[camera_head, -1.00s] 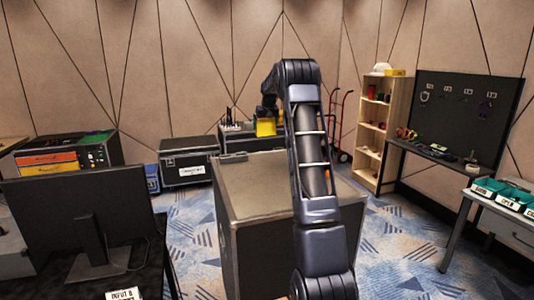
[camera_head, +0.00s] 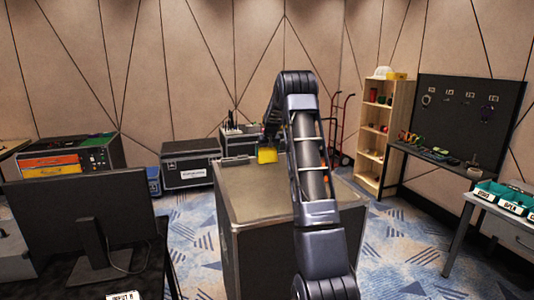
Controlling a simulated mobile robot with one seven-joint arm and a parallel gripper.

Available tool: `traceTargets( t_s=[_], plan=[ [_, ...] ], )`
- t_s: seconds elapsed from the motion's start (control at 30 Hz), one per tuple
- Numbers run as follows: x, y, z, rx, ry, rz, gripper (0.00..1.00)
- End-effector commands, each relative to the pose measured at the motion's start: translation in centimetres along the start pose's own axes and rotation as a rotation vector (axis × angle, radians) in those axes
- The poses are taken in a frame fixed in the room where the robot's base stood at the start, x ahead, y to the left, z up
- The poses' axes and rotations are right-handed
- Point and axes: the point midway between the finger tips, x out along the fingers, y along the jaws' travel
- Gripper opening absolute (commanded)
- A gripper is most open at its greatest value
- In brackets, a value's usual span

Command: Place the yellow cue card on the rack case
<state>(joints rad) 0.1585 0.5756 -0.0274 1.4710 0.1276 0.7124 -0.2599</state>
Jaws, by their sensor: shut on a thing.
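My gripper (camera_head: 268,142) is small and dark at the end of my arm, partly hidden behind it. It is shut on the yellow cue card (camera_head: 267,155), which hangs upright below it. The card overlaps the far part of that top in the picture. I cannot tell whether it touches the surface. My arm covers the right part of the case.
A monitor (camera_head: 85,232) on a dark desk stands at the near left. A black flight case (camera_head: 191,163) stands by the back wall. A wooden shelf (camera_head: 384,135), a pegboard bench (camera_head: 468,115) and a table with teal bins (camera_head: 505,197) are at the right.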

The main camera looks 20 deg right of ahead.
Motion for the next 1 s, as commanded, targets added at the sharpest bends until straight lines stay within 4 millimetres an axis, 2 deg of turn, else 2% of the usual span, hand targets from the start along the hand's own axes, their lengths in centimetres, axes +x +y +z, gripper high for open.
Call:
traceTargets(
  t_s=[0.37, 0.4, 0.77, 0.87, 1.0],
  plan=[
    [0.3, 0.0, 0.1, 0.001, 0.0, 0.0, 0.73],
    [0.3, 0.0, 0.1, 0.0, 0.001, 0.0, 1.0],
    [-0.4, 0.0, -0.1, 0.001, 0.002, 0.0, 1.0],
    [-1.7, 0.0, -0.1, 0.001, 0.003, 0.0, 1.0],
    [-4.3, 0.0, -0.1, 0.001, 0.004, 0.001, 1.0]
  ],
)
